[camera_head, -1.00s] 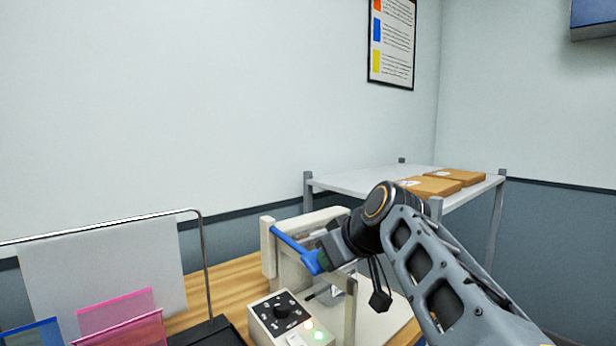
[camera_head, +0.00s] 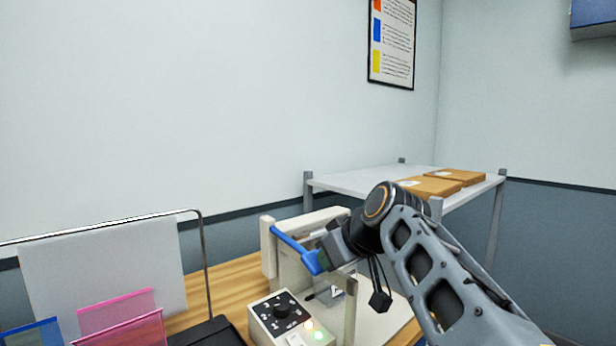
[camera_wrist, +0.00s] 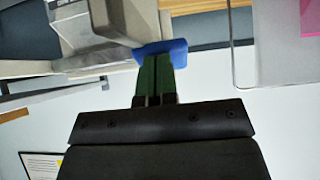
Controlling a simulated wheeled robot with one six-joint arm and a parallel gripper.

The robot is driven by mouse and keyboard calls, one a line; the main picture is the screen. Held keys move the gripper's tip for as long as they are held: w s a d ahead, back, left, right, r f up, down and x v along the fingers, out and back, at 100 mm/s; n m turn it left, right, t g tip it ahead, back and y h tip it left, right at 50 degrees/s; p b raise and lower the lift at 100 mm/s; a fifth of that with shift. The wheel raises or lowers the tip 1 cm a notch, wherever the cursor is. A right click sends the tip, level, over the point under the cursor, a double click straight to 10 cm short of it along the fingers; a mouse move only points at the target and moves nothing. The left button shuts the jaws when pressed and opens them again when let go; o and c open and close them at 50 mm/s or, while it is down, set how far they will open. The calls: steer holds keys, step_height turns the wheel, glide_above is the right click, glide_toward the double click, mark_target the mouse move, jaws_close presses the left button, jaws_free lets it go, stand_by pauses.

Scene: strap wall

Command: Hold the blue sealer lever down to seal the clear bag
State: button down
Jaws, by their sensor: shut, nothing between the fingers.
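The blue sealer lever (camera_head: 292,244) slants down from the top left of the cream sealer (camera_head: 332,218) to my gripper. In the wrist view the blue lever (camera_wrist: 160,48) lies right at the tips of my closed green fingers (camera_wrist: 156,72), which look to touch it. My gripper (camera_head: 322,262) is shut with nothing held. The clear bag (camera_head: 333,292) seems to lie under the sealer, partly hidden by the post and my arm; its edges are hard to make out.
A control box (camera_head: 290,318) with a black dial and small lights stands in front of the sealer. A wire rack with a white sheet (camera_head: 100,265) and coloured pouches (camera_head: 118,312) stands at the left. A shelf (camera_head: 350,180) with brown boxes (camera_head: 432,186) stands behind my arm.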

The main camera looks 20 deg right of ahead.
steer(key=shift+f, duration=0.15)
stand_by(0.5)
steer(key=p+v, duration=0.3)
steer(key=v, duration=1.1)
steer(key=shift+w+r, duration=0.25)
steer(key=shift+a, duration=0.1)
